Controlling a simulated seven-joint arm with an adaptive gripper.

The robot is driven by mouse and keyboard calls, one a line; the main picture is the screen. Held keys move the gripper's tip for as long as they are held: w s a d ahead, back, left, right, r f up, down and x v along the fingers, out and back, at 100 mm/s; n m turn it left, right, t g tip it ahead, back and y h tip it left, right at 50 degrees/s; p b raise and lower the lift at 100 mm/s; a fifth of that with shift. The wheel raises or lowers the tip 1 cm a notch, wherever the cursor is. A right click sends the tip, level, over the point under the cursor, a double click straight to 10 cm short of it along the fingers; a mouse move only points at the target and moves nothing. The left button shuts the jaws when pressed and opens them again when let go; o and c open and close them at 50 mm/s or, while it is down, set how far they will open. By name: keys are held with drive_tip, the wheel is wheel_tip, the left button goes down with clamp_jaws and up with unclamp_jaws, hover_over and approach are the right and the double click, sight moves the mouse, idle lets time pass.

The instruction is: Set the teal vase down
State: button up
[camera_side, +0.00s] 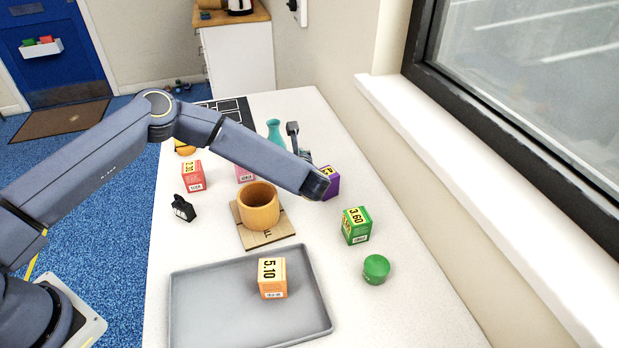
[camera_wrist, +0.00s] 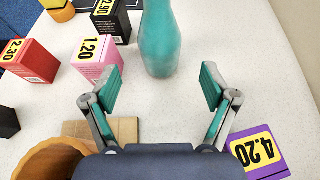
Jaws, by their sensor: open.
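The teal vase (camera_wrist: 160,42) stands upright on the white counter in the wrist view, its top cut off by the frame edge. It also shows in the side view (camera_side: 274,129), partly hidden behind my arm. My gripper (camera_wrist: 163,88) is open and empty, with its teal-padded fingers spread apart. The vase is just beyond the fingertips, roughly centred between them in the wrist view, and appears apart from both. In the side view my gripper (camera_side: 299,143) is beside the vase, largely hidden by my wrist.
A pink box (camera_wrist: 97,60) and a black box (camera_wrist: 112,20) stand left of the vase. A purple box (camera_wrist: 260,153) is close by my right finger. An orange pot (camera_side: 259,208) sits on a wooden board (camera_side: 268,237). A grey tray (camera_side: 205,310) holds an orange box (camera_side: 272,278).

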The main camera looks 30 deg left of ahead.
drive_tip(key=d+r+m+t+h, duration=0.2)
drive_tip(key=d+r+m+h, duration=0.2)
drive_tip(key=r+m, duration=0.45)
drive_tip(key=d+r+m+t+h, duration=0.3)
drive_tip(key=d+r+m+h, duration=0.2)
drive_tip(key=r+m, duration=0.35)
drive_tip(key=d+r+m+t+h, duration=0.2)
drive_tip(key=d+r+m+h, duration=0.2)
drive_tip(key=r+m, duration=0.4)
drive_tip(key=s+a+m+g+y, duration=0.1)
drive_tip(key=s+a+m+g, duration=0.2)
drive_tip(key=s, duration=0.9)
drive_tip(key=s+a+f+m+g+y, duration=0.1)
drive_tip(key=s+a+m+g, duration=0.2)
drive_tip(key=s+a+m, duration=0.7)
drive_tip(key=s+a+m+g, duration=0.4)
drive_tip(key=s+a+m, duration=0.3)
drive_tip(key=s, duration=0.8)
drive_tip(key=shift+s+a+f+m+y, duration=0.15)
drive_tip(key=shift+a+f+m+y, duration=0.15)
drive_tip(key=shift+m+y, duration=0.1)
